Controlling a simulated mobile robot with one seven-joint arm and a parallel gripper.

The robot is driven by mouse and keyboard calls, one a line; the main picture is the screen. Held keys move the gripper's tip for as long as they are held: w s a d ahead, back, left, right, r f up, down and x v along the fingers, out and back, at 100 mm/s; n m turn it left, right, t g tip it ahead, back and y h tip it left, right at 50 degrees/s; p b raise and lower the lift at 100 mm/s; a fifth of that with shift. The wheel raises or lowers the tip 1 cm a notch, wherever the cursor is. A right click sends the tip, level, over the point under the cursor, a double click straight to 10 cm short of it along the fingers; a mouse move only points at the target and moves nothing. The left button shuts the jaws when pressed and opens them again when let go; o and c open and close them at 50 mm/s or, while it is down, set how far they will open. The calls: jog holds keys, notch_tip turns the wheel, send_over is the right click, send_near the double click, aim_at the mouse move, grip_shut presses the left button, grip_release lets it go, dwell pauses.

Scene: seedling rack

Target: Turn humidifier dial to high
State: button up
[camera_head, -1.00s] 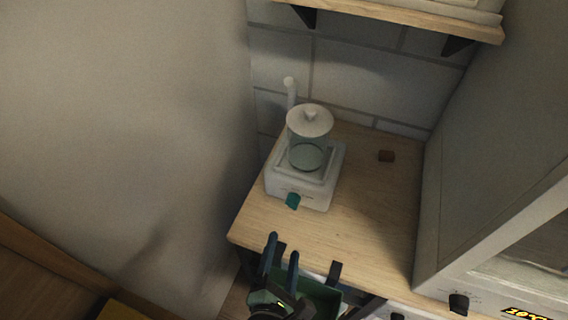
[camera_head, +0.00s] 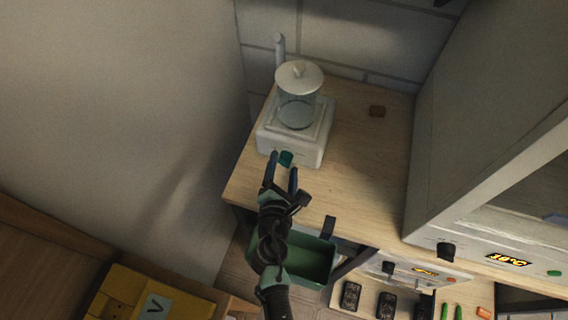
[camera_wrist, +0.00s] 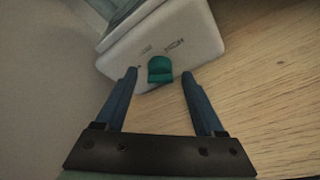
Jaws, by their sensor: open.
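The humidifier (camera_head: 291,145) is a white box with a glass jar and white lid, standing on the wooden counter near the wall corner. Its teal dial (camera_head: 286,158) sits on the front face. My gripper (camera_head: 281,172) is open just in front of the dial. In the wrist view, the dial (camera_wrist: 160,69) lies ahead of and between my two blue fingertips (camera_wrist: 160,74), apparently not gripped. Small print shows on the white face (camera_wrist: 118,62) on either side of the dial, too blurred to read fully.
A large grey cabinet (camera_head: 480,130) with a black knob (camera_head: 446,250) stands at the right. A green bin (camera_head: 305,262) hangs below the counter edge. A yellow box (camera_head: 135,300) is at lower left.

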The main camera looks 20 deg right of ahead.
jog(key=shift+w+d+f, duration=0.1)
jog(key=shift+w+d, duration=0.05)
jog(key=shift+w, duration=0.2)
grip_shut()
